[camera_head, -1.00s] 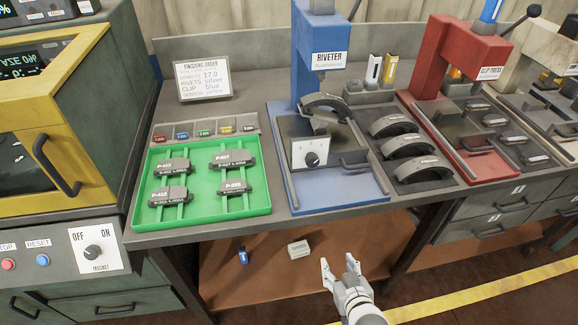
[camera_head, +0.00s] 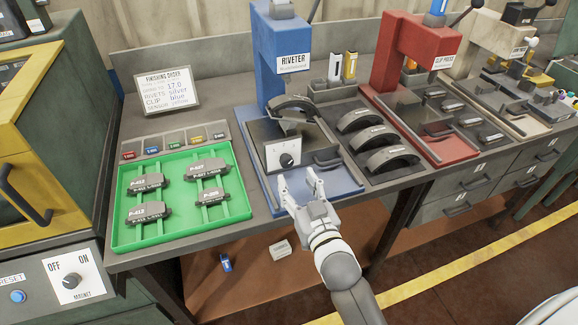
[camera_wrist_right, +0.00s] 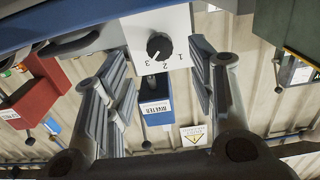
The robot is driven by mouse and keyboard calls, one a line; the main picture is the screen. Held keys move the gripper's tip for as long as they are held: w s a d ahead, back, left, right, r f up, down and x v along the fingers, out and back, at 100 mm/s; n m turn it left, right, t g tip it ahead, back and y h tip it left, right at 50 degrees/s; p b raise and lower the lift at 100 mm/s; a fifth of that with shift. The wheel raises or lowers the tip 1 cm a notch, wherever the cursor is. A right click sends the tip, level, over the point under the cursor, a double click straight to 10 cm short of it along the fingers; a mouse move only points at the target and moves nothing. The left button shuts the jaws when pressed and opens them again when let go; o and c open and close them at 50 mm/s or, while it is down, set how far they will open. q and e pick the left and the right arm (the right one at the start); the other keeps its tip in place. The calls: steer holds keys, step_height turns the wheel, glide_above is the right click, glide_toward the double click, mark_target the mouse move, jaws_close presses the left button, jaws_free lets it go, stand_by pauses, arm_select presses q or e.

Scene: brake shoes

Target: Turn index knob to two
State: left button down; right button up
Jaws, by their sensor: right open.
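The index knob (camera_head: 286,160) is a black round knob on a white panel (camera_head: 268,153) at the front of the blue riveter (camera_head: 283,65). In the right wrist view the knob (camera_wrist_right: 158,45) shows between my fingers, with the marks 1, 2 and 3 beside it. A light pointer line on it seems to lie nearest 3, but it is small. My right gripper (camera_head: 300,184) is open and empty, just in front of and below the knob, apart from it. It also frames the knob in the right wrist view (camera_wrist_right: 160,85). My left gripper is not in view.
A green tray (camera_head: 118,237) with several brake pads lies left of the riveter. Curved brake shoes (camera_head: 385,158) stand in a rack on the right, beside the red clip press (camera_head: 420,48). An order card (camera_head: 166,92) stands behind the tray.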

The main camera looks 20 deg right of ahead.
mark_target(288, 165)
steer(key=shift+w+a, duration=0.1)
steer(key=shift+w, duration=2.9)
steer(key=shift+c, duration=0.2)
steer(key=shift+p, duration=0.3)
steer(key=c, duration=1)
